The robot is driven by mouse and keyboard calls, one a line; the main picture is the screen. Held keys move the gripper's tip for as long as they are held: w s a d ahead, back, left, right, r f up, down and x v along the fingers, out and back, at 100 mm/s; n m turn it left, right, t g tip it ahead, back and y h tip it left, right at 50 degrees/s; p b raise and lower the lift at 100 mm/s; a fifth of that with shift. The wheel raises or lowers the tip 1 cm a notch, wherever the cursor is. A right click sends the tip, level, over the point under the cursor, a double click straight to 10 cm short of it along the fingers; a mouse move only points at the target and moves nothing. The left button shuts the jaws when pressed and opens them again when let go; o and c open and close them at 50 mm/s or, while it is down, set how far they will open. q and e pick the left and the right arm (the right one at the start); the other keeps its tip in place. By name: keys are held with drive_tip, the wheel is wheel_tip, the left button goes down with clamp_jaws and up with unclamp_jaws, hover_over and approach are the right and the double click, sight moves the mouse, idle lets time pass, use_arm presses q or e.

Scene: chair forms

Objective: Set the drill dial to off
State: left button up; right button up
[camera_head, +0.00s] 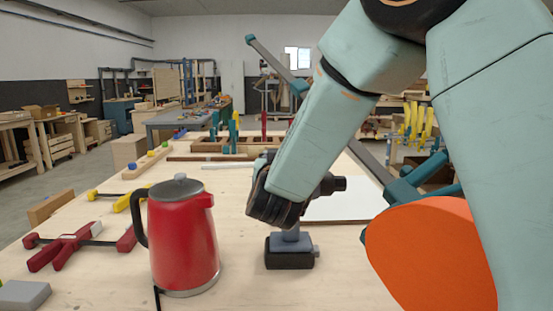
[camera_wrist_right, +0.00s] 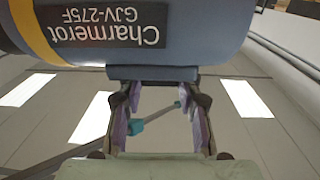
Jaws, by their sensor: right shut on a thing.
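The drill (camera_head: 291,252) stands upright on the workbench on its dark battery base. Its chuck points right, and my right arm hides most of its body. In the right wrist view the drill's blue-grey body (camera_wrist_right: 200,30), with a yellow band and upside-down lettering, fills the top. My right gripper (camera_wrist_right: 153,84) has its fingertips closed on a flat blue-grey piece, the drill dial (camera_wrist_right: 152,73), against that body. No markings on the dial show, so its setting cannot be read. My left gripper is not in view.
A red kettle (camera_head: 182,240) stands close left of the drill. Red clamps (camera_head: 65,246) and a grey block (camera_head: 22,294) lie at the left. A white sheet (camera_head: 345,205) lies behind the drill at right. Wooden racks with tools stand at the back. The bench front is mostly clear.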

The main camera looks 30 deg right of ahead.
drive_tip(key=shift+n+y, duration=0.3)
drive_tip(key=o, duration=1.2)
drive_tip(key=shift+w+f, duration=0.1)
drive_tip(key=shift+c, duration=0.2)
drive_tip(key=v, duration=0.7)
drive_tip(key=shift+s, duration=0.2)
drive_tip(key=shift+s+a, duration=0.1)
drive_tip(key=shift+s, duration=0.05)
drive_tip(key=shift+f, duration=0.1)
